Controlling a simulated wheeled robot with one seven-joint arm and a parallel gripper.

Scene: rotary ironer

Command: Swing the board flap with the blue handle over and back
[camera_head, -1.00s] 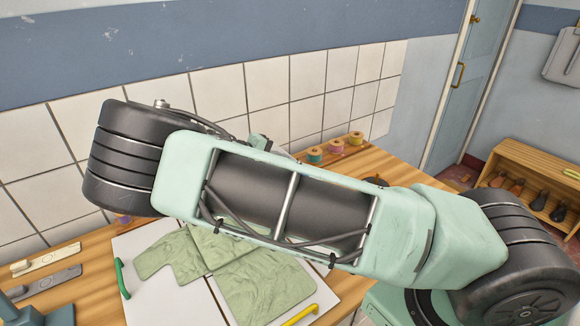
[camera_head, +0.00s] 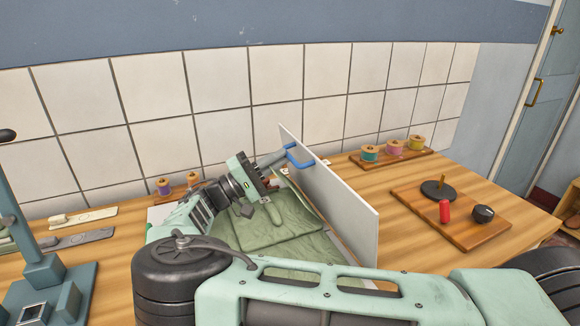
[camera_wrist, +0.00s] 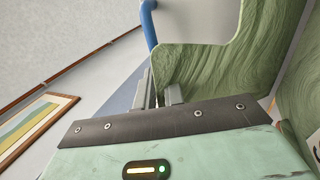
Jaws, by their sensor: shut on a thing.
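The white board flap (camera_head: 335,195) stands raised, close to upright, along the right side of the board in the head view. Its blue handle (camera_head: 299,158) sits near the flap's far top edge. My gripper (camera_head: 279,157) is shut on the blue handle, reaching it from the left. In the wrist view the blue handle (camera_wrist: 149,25) runs down to the fingers (camera_wrist: 160,93). A green garment (camera_head: 275,222) lies on the board to the left of the flap, partly hidden behind my arm.
A wooden plate (camera_head: 450,222) with a red peg, a black disc and a knob lies right of the flap. Thread spools (camera_head: 395,149) stand along the tiled wall. A blue-grey stand (camera_head: 45,270) is at the left. Table between flap and plate is clear.

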